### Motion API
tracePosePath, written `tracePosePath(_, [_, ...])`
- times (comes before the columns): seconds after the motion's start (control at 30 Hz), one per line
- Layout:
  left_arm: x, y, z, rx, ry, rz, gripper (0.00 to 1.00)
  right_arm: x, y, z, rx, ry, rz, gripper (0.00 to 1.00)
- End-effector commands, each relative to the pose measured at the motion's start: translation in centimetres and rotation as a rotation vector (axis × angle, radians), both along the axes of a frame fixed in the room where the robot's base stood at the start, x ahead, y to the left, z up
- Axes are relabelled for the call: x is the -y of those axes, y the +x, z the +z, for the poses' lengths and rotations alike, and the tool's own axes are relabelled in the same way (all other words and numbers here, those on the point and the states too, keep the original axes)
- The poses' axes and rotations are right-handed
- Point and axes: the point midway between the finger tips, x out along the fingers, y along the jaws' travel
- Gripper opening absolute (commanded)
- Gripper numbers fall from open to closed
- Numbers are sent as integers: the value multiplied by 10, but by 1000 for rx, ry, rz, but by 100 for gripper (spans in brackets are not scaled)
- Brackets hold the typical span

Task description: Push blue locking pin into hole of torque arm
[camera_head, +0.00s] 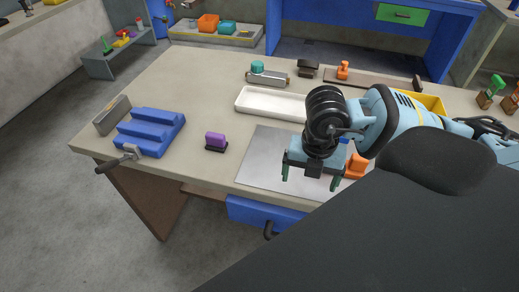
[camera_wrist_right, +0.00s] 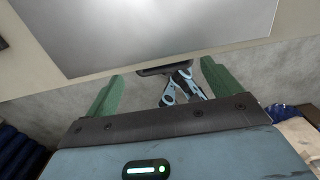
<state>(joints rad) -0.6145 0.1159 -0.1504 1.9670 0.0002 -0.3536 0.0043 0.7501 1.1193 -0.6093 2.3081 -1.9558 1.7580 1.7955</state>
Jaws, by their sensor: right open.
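My right gripper (camera_head: 311,178) is open and empty above the front part of the grey metal plate (camera_head: 262,160) on the workbench. In the right wrist view, its two green fingers (camera_wrist_right: 163,75) are apart with nothing gripped between them, and the plate (camera_wrist_right: 150,30) lies beyond them. An orange part (camera_head: 356,165) stands just right of the gripper in the head view. A small bit of blue shows behind the wrist, too covered to identify. I cannot clearly make out the blue locking pin or the torque arm; my right arm hides part of the bench. My left gripper is not in view.
A white tray (camera_head: 270,113) lies behind the plate. A purple-topped block (camera_head: 216,141), a blue stepped holder (camera_head: 150,131) and a vise handle (camera_head: 122,160) are to the left. A metal part with a teal knob (camera_head: 258,68) is farther back. Bench space between tray and holder is clear.

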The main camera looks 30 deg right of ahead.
Motion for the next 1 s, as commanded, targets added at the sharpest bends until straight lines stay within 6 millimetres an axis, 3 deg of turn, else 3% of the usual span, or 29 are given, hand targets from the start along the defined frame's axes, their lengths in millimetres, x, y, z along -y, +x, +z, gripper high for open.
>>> tracePosePath(0.8, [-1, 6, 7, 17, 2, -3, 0, -11, 134, -10, 0, 6, -2, 90])
tracePosePath(1.0, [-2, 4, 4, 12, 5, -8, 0, -12, 157, -12, -1, 6, -2, 90])
